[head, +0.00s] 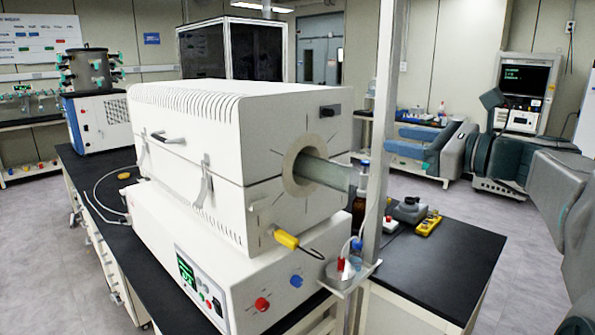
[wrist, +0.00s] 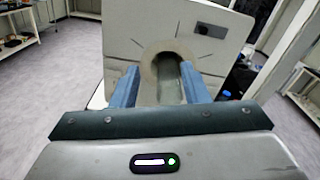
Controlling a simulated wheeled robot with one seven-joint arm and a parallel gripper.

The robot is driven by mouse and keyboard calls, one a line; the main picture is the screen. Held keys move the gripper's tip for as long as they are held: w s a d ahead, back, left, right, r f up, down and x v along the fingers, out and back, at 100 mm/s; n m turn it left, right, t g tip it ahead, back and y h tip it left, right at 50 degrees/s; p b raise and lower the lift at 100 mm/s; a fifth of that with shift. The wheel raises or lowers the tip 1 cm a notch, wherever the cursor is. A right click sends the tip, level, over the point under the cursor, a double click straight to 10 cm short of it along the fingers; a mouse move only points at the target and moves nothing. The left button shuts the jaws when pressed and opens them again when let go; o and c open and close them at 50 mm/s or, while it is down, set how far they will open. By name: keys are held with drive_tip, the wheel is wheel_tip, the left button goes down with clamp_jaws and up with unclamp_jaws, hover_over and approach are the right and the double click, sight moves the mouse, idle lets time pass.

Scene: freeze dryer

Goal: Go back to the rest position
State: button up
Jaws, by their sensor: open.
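My gripper (head: 392,140) is at the right in the head view, held out level with its two blue fingers pointing left. In the wrist view its fingers (wrist: 160,78) are spread wide with nothing held between them. Ahead of them is the end face of a white tube furnace (wrist: 120,38). The furnace (head: 225,150) fills the middle of the head view. A glass tube (head: 325,172) sticks out of its round port. The tube (wrist: 168,85) shows between the fingers in the wrist view, but the fingers look apart from it.
A metal post (head: 380,110) stands between furnace and gripper in the head view. The black bench (head: 450,260) holds bottles and a yellow block (head: 428,224). A freeze dryer (head: 95,115) stands at the back left. Open floor (wrist: 50,110) shows in the wrist view.

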drive_tip(key=s+a+f+n+g+h, duration=0.2)
drive_tip(key=s+a+f+n, duration=0.1)
drive_tip(key=f, duration=0.4)
drive_tip(key=s+a+f+n+g+h, duration=0.2)
drive_tip(key=s+f+n+g, duration=0.15)
drive_tip(key=f, duration=0.35)
drive_tip(key=s+a+f+n+g+h, duration=0.1)
drive_tip(key=s+a+f+n+g, duration=0.1)
drive_tip(key=s+a+f+n, duration=0.3)
drive_tip(key=s+d+f+n+g+h, duration=0.1)
drive_tip(key=s+d+f+n+h, duration=0.1)
drive_tip(key=f+n, duration=0.4)
drive_tip(key=s+d+f+n+g+h, duration=0.1)
drive_tip(key=s+d+f+n+h, duration=0.2)
drive_tip(key=s+f+n+h, duration=0.2)
wheel_tip(320, 180, down, 3)
drive_tip(key=shift+s+d+f+n+h, duration=0.2)
drive_tip(key=shift+s+d+n+h, duration=0.15)
drive_tip(key=shift+s+n, duration=0.45)
